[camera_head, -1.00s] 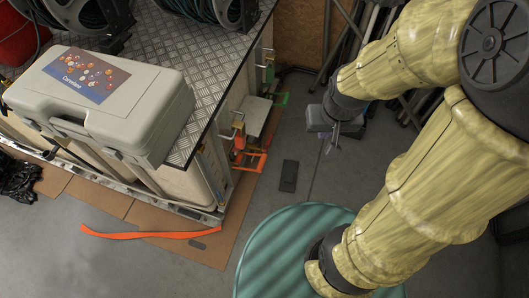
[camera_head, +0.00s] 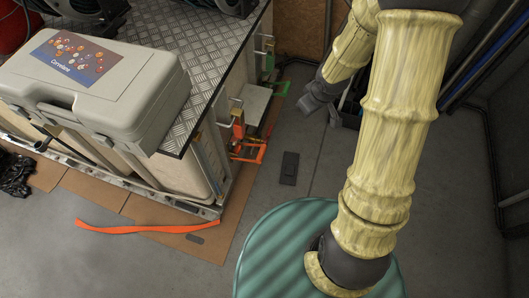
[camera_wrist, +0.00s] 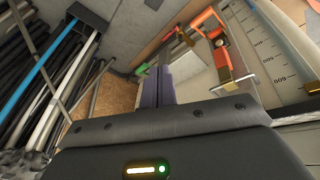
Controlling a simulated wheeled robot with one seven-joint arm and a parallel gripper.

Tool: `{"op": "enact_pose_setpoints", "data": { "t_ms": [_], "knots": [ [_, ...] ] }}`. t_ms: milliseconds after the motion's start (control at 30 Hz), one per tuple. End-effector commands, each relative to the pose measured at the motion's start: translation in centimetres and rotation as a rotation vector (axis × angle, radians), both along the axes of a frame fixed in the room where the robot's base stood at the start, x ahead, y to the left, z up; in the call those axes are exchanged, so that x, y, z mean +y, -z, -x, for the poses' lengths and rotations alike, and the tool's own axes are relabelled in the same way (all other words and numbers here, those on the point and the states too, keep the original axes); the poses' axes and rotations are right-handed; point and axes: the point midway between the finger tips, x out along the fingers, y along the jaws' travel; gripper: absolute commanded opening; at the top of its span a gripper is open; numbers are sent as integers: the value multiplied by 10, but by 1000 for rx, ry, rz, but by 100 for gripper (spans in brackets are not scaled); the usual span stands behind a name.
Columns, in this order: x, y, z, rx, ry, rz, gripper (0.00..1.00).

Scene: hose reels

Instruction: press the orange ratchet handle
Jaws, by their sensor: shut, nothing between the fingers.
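The orange ratchet handle (camera_head: 250,152) sticks out low from the near right corner of the metal-topped bench, in the head view. Orange ratchet parts also show at the upper right of the wrist view (camera_wrist: 208,20). My gripper (camera_head: 314,100) is right of the handle in the head view, apart from it. In the wrist view its dark fingers (camera_wrist: 158,86) are together with nothing between them, and the orange parts lie to their right. The exact distance from fingertips to handle cannot be told.
A grey case (camera_head: 100,85) sits on the bench (camera_head: 215,65). A green ratchet part (camera_head: 280,88) is farther back along the bench side. An orange strap (camera_head: 135,229) lies on the floor. Poles and pipes (camera_wrist: 62,75) lean left of my fingers in the wrist view.

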Motion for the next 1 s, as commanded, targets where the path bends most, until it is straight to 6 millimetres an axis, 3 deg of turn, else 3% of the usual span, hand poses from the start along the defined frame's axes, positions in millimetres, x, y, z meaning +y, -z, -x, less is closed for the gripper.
{"op": "enact_pose_setpoints", "data": {
  "t_ms": [33,300,500,633,1000],
  "knots": [
    [4,29,-9,0,-61,-15,0],
    [44,137,-38,-43,-395,-164,0],
    [75,198,-36,-75,-587,-308,0],
    [85,211,-33,-86,-642,-354,0],
    [87,213,-32,-88,-652,-359,0]
  ]
}}
